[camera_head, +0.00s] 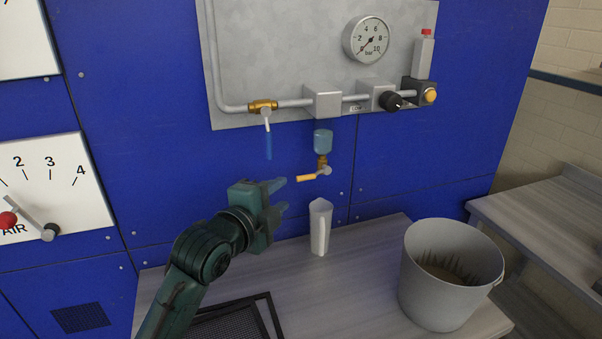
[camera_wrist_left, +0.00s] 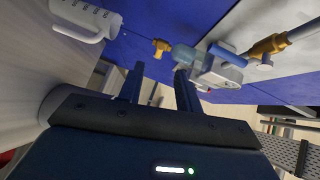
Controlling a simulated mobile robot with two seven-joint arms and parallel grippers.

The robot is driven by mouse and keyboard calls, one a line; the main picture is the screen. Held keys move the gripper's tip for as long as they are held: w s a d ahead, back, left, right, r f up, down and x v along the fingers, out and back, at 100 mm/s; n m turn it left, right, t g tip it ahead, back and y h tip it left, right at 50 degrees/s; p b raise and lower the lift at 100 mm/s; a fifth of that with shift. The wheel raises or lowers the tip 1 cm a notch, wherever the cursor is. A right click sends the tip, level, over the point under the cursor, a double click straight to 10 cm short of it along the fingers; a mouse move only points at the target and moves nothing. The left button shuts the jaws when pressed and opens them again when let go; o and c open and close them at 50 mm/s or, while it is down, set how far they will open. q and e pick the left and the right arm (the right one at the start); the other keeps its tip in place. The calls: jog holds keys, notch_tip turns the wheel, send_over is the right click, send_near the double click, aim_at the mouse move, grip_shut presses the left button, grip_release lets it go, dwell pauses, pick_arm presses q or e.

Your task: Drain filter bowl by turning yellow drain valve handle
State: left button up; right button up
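The yellow drain valve handle (camera_head: 308,178) points left from the small valve below the translucent blue filter bowl (camera_head: 323,142). The bowl hangs under the pipe line on the grey panel. In the left wrist view the bowl (camera_wrist_left: 186,57) lies on its side in the picture, with the yellow part (camera_wrist_left: 161,46) at its end. My left gripper (camera_head: 282,195) is open and empty, left of the handle and a little lower, apart from it. Its two fingers (camera_wrist_left: 158,82) also show spread in the left wrist view. My right gripper is not in view.
A white jug (camera_head: 319,228) stands on the table below the valve. A grey bucket (camera_head: 422,285) stands at the right, and a black mesh frame (camera_head: 225,322) lies near my arm. A blue-handled brass valve (camera_head: 264,106) and a pressure gauge (camera_head: 368,40) are above.

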aim_at(301, 180)
pick_arm(q)
jog(key=p+x, duration=0.1)
jog(key=x, duration=1.1)
jog(key=shift+w+d+p, duration=0.15)
jog(key=shift+w+p, duration=0.05)
jog(key=shift+p, duration=0.15)
grip_shut()
